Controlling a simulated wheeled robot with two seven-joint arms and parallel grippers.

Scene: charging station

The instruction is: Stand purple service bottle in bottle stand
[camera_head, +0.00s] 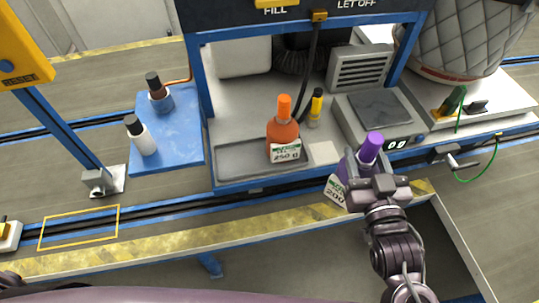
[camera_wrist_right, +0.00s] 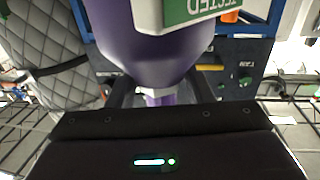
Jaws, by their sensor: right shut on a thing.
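The purple service bottle (camera_head: 370,150) has a purple cap and a white and green label reading 200. My right gripper (camera_head: 372,184) is shut on it and holds it in front of the bench's front edge, tilted. In the right wrist view the purple bottle (camera_wrist_right: 155,55) fills the upper middle, with its narrow part between the dark fingers. An orange bottle (camera_head: 284,130) labelled 250 stands in the grey tray (camera_head: 240,177) on the bench. I cannot tell for certain which fixture is the bottle stand.
A grey scale (camera_head: 380,108) stands behind the held bottle. A yellow bottle (camera_head: 316,105) is behind the orange one. A blue side shelf (camera_head: 180,150) holds a white bottle (camera_head: 140,136) and a dark-capped bottle (camera_head: 156,90). A quilted vessel (camera_head: 458,38) is at right.

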